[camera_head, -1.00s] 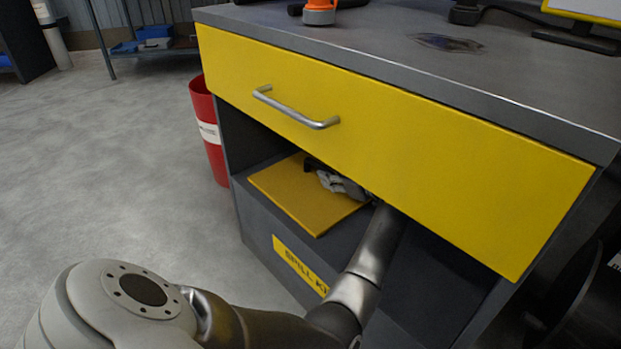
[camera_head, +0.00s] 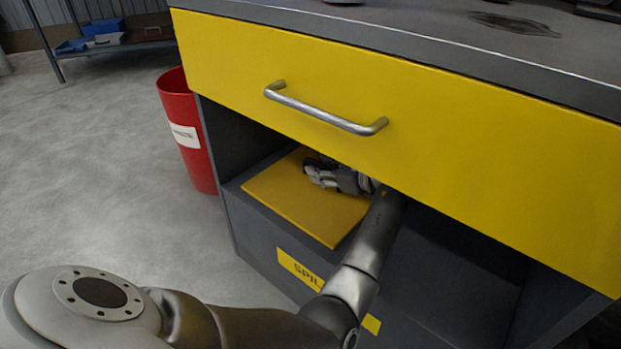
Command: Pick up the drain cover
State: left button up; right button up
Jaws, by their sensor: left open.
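The yellow flat square panel, which looks like the drain cover (camera_head: 300,205), lies on the shelf inside the open compartment under the yellow drawer. My left gripper (camera_head: 312,173) is open, over the back right part of the panel. The fingers point left; whether they touch the panel I cannot tell. The drawer front hides the panel's far edge, and my arm crosses its right side. My right gripper is not in view.
The yellow drawer front (camera_head: 450,150) with its metal handle (camera_head: 325,110) hangs low above my left arm. A red bin (camera_head: 186,135) stands left of the cabinet. A yellow spill label (camera_head: 298,268) is on the front below the shelf. Floor at left is clear.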

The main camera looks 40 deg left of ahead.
pick_arm(q)
grip_shut()
jog(key=shift+r, duration=0.15)
dwell(0.5)
jog(key=shift+r, duration=0.1)
